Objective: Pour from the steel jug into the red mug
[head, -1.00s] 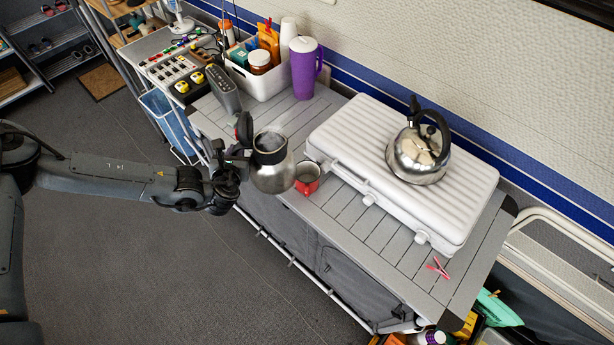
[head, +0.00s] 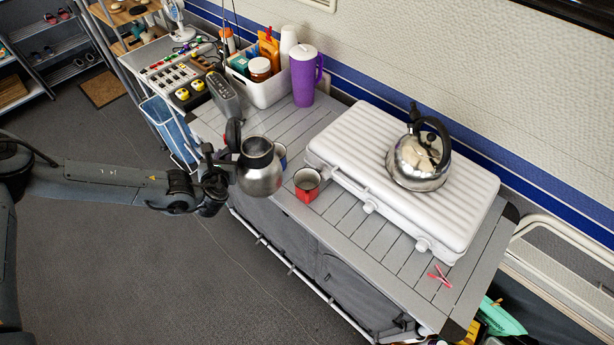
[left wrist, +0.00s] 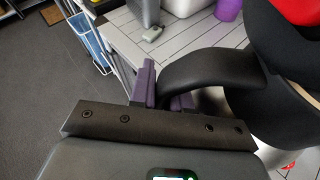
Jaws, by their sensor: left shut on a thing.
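The steel jug (head: 260,172) hangs above the table's front edge, close to upright in the head view, left of the red mug (head: 308,185). A small gap shows between them. The mug stands upright on the slatted table, its mouth facing up; its contents are not clear. My left gripper (head: 228,160) is shut on the jug's black handle. In the left wrist view the purple finger pads (left wrist: 148,85) meet the handle (left wrist: 210,75), and the jug's dark top is at the right. My right gripper is not in view.
A blue mug (head: 281,152) is partly hidden behind the jug. A white ridged case (head: 345,140) carries a kettle (head: 418,162) on the right. A purple tumbler (head: 304,78) and a white caddy (head: 265,95) stand at the back. A pink peg (head: 440,276) lies at the right.

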